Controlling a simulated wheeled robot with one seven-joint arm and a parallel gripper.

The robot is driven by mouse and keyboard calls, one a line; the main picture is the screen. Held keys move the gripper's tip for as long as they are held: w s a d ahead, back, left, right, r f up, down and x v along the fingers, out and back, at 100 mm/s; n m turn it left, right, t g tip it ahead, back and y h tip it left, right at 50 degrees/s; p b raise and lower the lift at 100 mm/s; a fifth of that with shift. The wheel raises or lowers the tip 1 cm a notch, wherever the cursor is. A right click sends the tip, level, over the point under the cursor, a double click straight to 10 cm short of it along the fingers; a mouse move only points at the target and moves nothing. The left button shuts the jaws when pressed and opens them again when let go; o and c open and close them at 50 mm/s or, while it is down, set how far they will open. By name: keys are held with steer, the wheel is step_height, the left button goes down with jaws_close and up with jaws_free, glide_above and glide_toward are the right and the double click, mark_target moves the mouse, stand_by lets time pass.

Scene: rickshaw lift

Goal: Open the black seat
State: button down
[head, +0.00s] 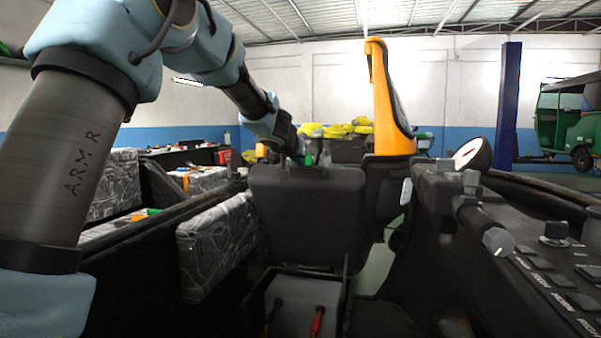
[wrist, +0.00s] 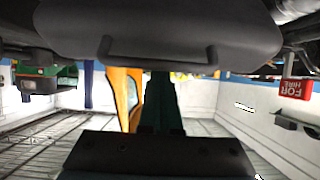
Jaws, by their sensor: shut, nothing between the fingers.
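The black seat (head: 306,215) stands raised, close to upright, in the head view. Below it an open compartment (head: 253,300) shows, with a red-handled tool (head: 318,321) and a dark-handled tool (head: 272,314) inside. In the wrist view the seat (wrist: 160,22) fills the top, with a black loop handle (wrist: 205,64) along its edge. My gripper (wrist: 161,74) is shut and empty, its green and dark fingers reaching to the handle. I cannot tell whether they touch it. In the head view my gripper (head: 308,159) is at the seat's top edge, its tips partly hidden.
A control panel (head: 555,285) with knobs and a lever is at the right. A yellow-orange post (head: 387,100) stands behind the seat. A blue lift column (head: 508,105) and green rickshaw (head: 570,122) are farther back.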

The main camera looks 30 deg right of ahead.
steer(key=s+a+f+b, duration=0.3)
steer(key=b, duration=0.7)
steer(key=shift+s+a+f+t+h+b, duration=0.25)
steer(key=shift+s+f+t+h+b, duration=0.05)
steer(key=shift+f+t+h, duration=0.1)
steer(key=shift+r, duration=0.25)
